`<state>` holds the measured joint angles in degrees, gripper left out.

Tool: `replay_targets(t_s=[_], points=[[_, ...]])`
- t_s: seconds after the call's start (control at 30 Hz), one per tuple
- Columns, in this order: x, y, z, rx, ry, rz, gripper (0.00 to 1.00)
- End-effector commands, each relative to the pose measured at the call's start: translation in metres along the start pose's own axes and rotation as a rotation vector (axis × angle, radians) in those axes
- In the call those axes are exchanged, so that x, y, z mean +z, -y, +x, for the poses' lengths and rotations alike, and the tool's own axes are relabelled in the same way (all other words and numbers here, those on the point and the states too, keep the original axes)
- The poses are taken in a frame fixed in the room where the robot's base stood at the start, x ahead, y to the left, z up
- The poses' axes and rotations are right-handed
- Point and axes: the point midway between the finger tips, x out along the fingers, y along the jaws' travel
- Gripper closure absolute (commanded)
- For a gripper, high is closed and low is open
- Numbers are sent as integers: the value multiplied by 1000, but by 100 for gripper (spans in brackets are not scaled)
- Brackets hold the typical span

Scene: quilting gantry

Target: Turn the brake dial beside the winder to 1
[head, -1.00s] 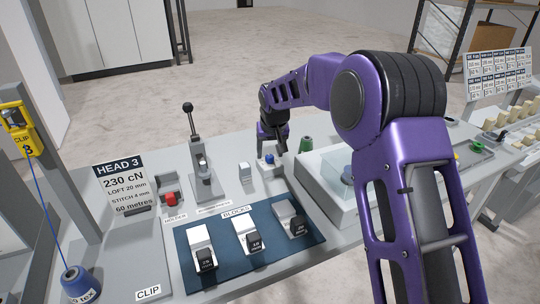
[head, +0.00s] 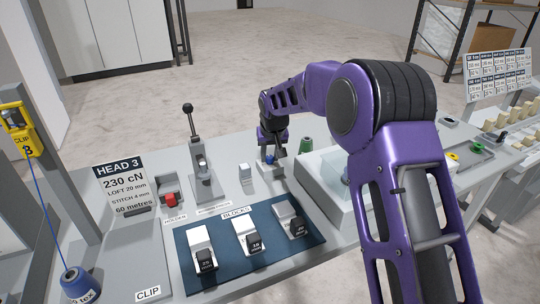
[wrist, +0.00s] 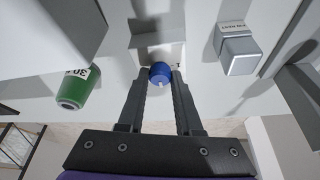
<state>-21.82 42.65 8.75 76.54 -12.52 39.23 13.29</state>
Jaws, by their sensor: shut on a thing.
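The brake dial is a small blue knob (head: 269,159) on a pale block on the bench, behind the blue block mat. In the wrist view the blue knob (wrist: 159,70) has a small white mark on its near side. My gripper (wrist: 160,80) points at it, with one finger on each side, shut on the knob. In the head view my gripper (head: 271,155) is over the block and partly hides the knob. The number the dial points to cannot be read.
A green spool (head: 306,146) stands close on the right of the dial, and a pale square block (head: 245,173) on its left. A lever stand (head: 202,170) is further left. The mat (head: 262,262) holds several labelled blocks in front. A clear-covered box (head: 322,190) is at right.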

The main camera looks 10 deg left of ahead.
Motion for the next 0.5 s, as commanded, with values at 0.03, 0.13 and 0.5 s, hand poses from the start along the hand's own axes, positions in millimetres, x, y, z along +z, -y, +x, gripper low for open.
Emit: replay_targets(t_s=[0.03, 0.13, 0.5], points=[[0, 0, 0, 0, 0, 0, 100], [0, 0, 0, -3, 1, -6, 100], [0, -3, -2, -68, 2, -159, 100]])
